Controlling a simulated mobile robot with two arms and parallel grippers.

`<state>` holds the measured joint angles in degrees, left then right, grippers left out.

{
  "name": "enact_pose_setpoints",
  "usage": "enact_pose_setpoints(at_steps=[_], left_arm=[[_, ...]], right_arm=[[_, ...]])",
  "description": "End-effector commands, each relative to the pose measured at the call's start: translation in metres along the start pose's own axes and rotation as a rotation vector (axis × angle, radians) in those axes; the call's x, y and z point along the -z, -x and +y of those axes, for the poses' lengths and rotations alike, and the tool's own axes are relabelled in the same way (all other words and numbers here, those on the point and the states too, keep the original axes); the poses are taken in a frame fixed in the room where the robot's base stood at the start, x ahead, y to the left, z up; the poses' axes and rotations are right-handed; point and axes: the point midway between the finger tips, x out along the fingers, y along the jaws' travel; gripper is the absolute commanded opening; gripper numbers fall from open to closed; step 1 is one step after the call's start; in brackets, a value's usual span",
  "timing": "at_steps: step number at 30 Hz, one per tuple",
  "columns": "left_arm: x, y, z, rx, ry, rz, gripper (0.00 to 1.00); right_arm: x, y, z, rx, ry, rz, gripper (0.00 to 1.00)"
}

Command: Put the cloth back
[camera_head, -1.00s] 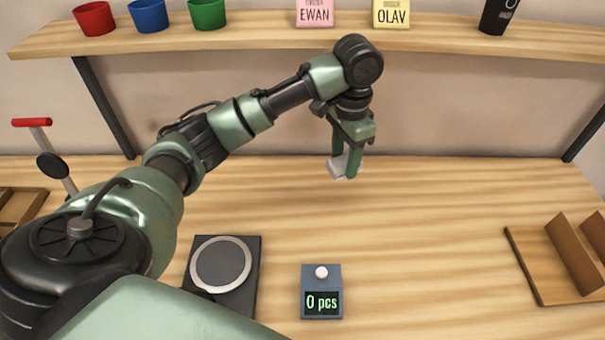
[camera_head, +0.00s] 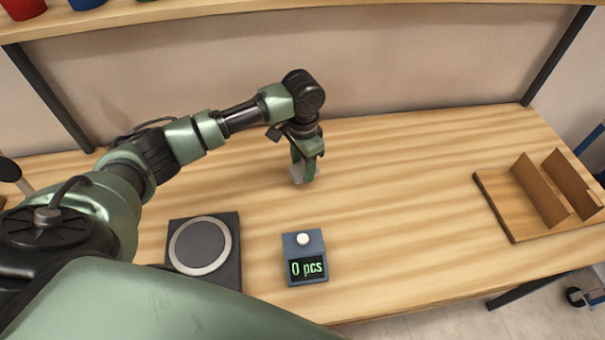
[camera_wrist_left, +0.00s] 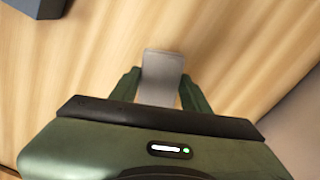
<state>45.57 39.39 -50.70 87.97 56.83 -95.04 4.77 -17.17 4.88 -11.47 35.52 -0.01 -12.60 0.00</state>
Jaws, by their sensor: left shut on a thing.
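A small grey-white cloth (camera_head: 296,173) is between the fingers of my left gripper (camera_head: 304,175), over the back middle of the wooden bench. In the left wrist view the cloth (camera_wrist_left: 162,72) shows as a pale folded strip between the two green fingers of my left gripper (camera_wrist_left: 159,92). The gripper is shut on it. I cannot tell whether the cloth touches the bench top. My right gripper is not in view.
A counter box (camera_head: 305,258) reading "0 pcs" and a dark plate with a round disc (camera_head: 202,247) stand at the front. A wooden stand with brown dividers (camera_head: 497,204) is at the right. A shelf (camera_head: 180,12) with cups runs above. The bench's right middle is clear.

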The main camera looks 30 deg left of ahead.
Motion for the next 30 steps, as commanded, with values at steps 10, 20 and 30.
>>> enact_pose_setpoints(at_steps=[10, 20, 30], left_arm=[[-0.001, -0.041, 0.000, 0.000, -0.001, -0.002, 0.14], [-0.001, -0.043, 0.000, 0.000, 0.000, -0.002, 0.14], [-0.001, -0.043, 0.000, 0.000, 0.000, -0.002, 0.68]], right_arm=[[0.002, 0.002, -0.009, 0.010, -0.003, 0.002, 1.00], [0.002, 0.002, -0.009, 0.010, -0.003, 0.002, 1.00], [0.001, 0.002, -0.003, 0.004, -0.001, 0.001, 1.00]])
